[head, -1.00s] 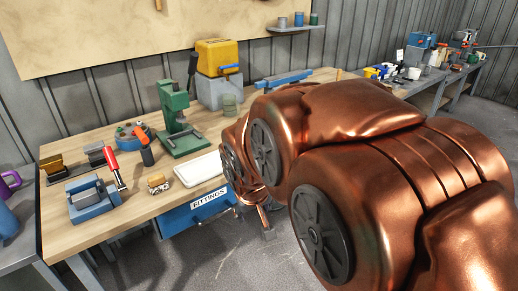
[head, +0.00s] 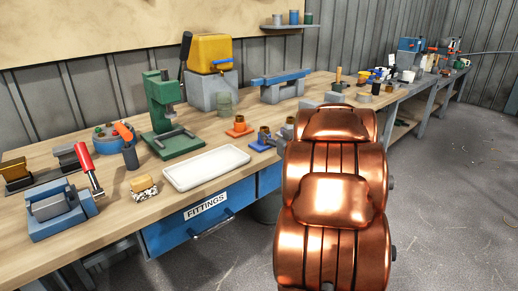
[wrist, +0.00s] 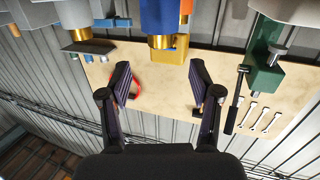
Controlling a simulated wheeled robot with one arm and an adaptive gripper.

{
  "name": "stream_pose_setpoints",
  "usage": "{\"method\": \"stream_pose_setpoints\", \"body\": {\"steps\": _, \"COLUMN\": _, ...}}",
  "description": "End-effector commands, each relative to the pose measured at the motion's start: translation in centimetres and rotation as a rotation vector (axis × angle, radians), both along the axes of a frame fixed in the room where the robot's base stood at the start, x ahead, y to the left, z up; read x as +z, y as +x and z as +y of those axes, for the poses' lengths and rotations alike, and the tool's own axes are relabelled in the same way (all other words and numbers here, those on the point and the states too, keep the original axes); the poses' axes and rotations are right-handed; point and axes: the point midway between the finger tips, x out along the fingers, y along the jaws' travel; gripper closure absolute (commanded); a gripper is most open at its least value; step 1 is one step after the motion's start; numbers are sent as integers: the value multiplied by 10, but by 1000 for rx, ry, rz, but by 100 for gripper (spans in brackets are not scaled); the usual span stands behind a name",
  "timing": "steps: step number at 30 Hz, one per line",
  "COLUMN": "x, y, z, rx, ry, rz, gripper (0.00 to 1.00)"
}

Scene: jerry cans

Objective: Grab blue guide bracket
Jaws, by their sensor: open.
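The blue guide bracket (head: 262,146) appears to be the small blue piece with a brass bushing, standing on the bench right of the white tray. My arm is close to its right side in the head view. In the wrist view, which looks upside down, a blue body with a brass cylinder (wrist: 162,20), apparently this bracket, is at the top centre, beyond the fingertips. My gripper (wrist: 160,78) is open and empty, its two fingers well apart. In the head view it is hidden behind my copper-coloured arm.
An orange piece with a brass bushing (head: 239,127) stands just behind the bracket. The white tray (head: 205,168) and green press (head: 166,118) are to its left. A blue bar on grey blocks (head: 281,85) is behind. The FITTINGS drawer (head: 207,207) is below.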

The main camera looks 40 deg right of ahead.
Motion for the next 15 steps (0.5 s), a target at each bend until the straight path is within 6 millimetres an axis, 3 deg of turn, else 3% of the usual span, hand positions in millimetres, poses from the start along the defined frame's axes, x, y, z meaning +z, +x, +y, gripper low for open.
{"method": "stream_pose_setpoints", "body": {"steps": 1, "x": -7, "y": -3, "z": -5, "rx": 11, "ry": 4, "rz": -23, "gripper": 37}}
{"method": "stream_pose_setpoints", "body": {"steps": 7, "x": -8, "y": -4, "z": -8, "rx": 48, "ry": 9, "rz": -78, "gripper": 37}}
{"method": "stream_pose_setpoints", "body": {"steps": 15, "x": -6, "y": 18, "z": -14, "rx": 50, "ry": 7, "rz": -81, "gripper": 37}}
